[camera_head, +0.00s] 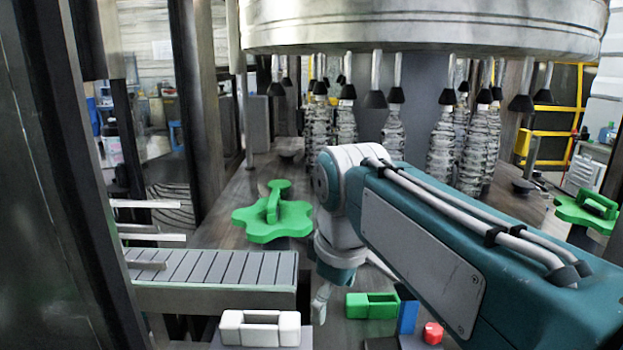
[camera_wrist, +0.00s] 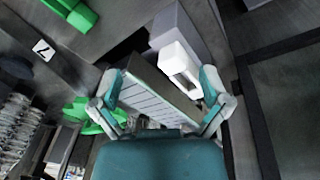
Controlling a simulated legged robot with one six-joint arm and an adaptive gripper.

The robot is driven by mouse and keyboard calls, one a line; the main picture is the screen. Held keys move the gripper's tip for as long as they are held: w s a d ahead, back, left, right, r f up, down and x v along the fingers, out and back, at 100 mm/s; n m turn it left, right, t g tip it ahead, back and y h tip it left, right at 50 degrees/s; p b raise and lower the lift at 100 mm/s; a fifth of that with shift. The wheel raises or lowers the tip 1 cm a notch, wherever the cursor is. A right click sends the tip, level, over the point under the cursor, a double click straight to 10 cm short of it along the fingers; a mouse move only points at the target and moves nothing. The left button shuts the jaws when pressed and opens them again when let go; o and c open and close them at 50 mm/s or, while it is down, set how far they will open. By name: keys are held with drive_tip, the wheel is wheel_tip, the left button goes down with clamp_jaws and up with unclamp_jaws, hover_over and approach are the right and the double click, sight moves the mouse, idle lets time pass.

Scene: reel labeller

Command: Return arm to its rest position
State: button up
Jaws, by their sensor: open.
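My arm, teal and white, reaches in from the right of the head view and bends down at its wrist. My gripper (camera_head: 321,303) points down past the right end of the slatted conveyor (camera_head: 220,268), and is partly hidden by my arm. In the wrist view my gripper (camera_wrist: 160,90) has its two teal-tipped fingers spread wide, with nothing held between them. The conveyor (camera_wrist: 155,98) and a white block with a slot (camera_wrist: 178,65) show beyond the fingers, apart from them.
A green star wheel (camera_head: 272,220) stands behind the conveyor; another (camera_head: 588,212) is at right. Several bottles (camera_head: 442,150) hang under the round metal head (camera_head: 430,25). A white block (camera_head: 260,328), green block (camera_head: 372,305) and red knob (camera_head: 433,333) sit low in front. A dark post (camera_head: 75,180) stands left.

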drive_tip(key=s+d+f+m+t, duration=0.3)
drive_tip(key=s+d+f+m, duration=0.8)
drive_tip(key=d, duration=0.1)
drive_tip(key=shift+s+d+f+t+h, duration=0.2)
drive_tip(key=shift+s+f+t+h, duration=0.1)
drive_tip(key=shift+s+h, duration=0.1)
drive_tip(key=shift+r, duration=0.1)
idle(1.8)
